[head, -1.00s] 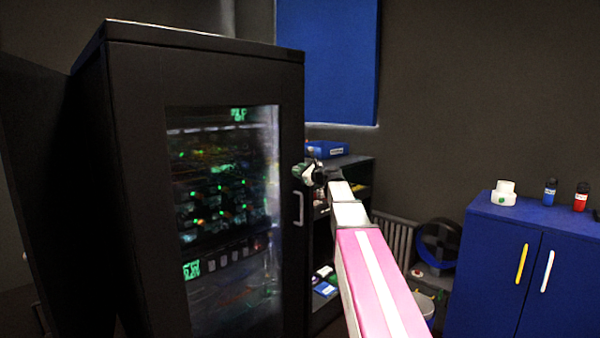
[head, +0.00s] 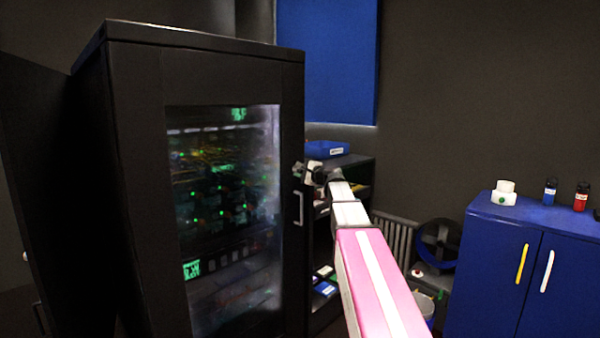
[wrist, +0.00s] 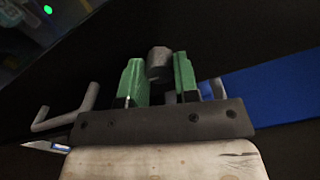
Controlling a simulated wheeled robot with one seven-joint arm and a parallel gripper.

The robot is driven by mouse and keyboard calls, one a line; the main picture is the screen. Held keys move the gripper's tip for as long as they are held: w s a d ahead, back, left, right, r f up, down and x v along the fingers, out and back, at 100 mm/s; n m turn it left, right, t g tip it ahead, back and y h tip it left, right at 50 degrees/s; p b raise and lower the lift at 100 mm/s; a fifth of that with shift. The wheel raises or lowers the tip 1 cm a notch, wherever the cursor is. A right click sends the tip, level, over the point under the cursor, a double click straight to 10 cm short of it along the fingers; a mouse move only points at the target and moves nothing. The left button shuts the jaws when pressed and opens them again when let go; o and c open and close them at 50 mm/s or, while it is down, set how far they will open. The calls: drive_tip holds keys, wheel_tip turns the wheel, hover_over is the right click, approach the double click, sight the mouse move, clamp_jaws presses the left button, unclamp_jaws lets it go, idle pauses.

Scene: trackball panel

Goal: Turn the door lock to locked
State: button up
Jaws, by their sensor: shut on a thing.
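The door lock is a dark grey round knob (wrist: 159,60) on the black door of the tall cabinet (head: 135,180). In the wrist view it stands between the green fingers of my gripper (wrist: 158,68), which is shut on it. In the head view my gripper (head: 299,170) is at the right edge of the door, above the pale door handle (head: 299,208), and hides the knob. The handle also shows at the left in the wrist view (wrist: 70,112). I cannot tell the lock's angle.
An open shelf (head: 352,172) with a blue box (head: 325,150) stands behind my arm, right of the cabinet. A blue cupboard (head: 490,265) with bottles on top is at the right.

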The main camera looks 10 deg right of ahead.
drive_tip(key=shift+n, duration=0.3)
drive_tip(key=o, duration=0.9)
drive_tip(key=v, duration=1)
drive_tip(key=shift+s+d, duration=0.2)
drive_tip(key=shift+s, duration=0.15)
